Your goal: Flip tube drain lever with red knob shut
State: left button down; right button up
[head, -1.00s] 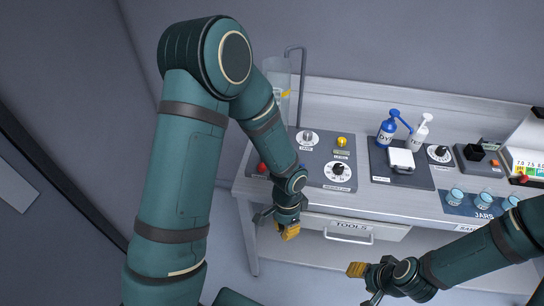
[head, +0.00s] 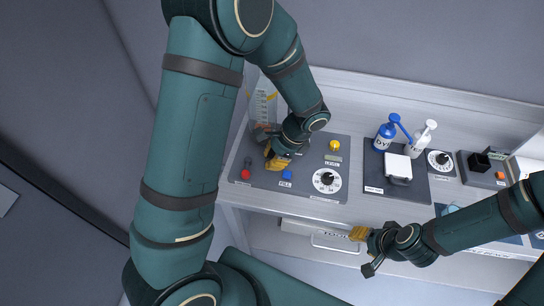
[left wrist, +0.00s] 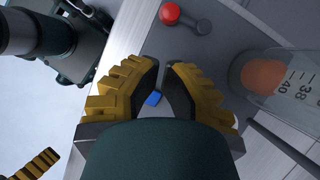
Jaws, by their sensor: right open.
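The red knob (left wrist: 170,13) sits on the end of a short grey lever (left wrist: 203,27) at the top of the left wrist view. The red knob also shows in the head view (head: 245,174), at the panel's left edge. My left gripper (head: 273,163) is low over the panel, to the right of the knob. In the left wrist view its fingertips (left wrist: 164,66) are close together with a narrow gap, empty and apart from the knob. The clear tube (left wrist: 284,76) with an orange end stands beside the lever. My right gripper (head: 359,234) is open and empty before the bench.
A blue FILL button (head: 286,174) lies close to my left gripper, and a black dial (head: 327,180) is to its right. Bottles and a scale (head: 397,167) stand further right. A drawer (head: 310,232) is below the bench top.

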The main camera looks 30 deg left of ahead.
aim_at(255, 176)
pick_arm(q)
jog(key=x, duration=0.8)
jog(key=shift+s+a+m+b, duration=0.4)
jog(key=shift+a+b, duration=0.1)
jog(key=shift+b, duration=0.2)
jog(key=shift+s+a+m+t+b, duration=0.15)
jog(key=shift+m+t+b, duration=0.15)
jog(key=shift+m, duration=0.1)
jog(key=shift+r, duration=0.1)
jog(key=shift+w+d, duration=0.4)
jog(key=shift+w, duration=0.3)
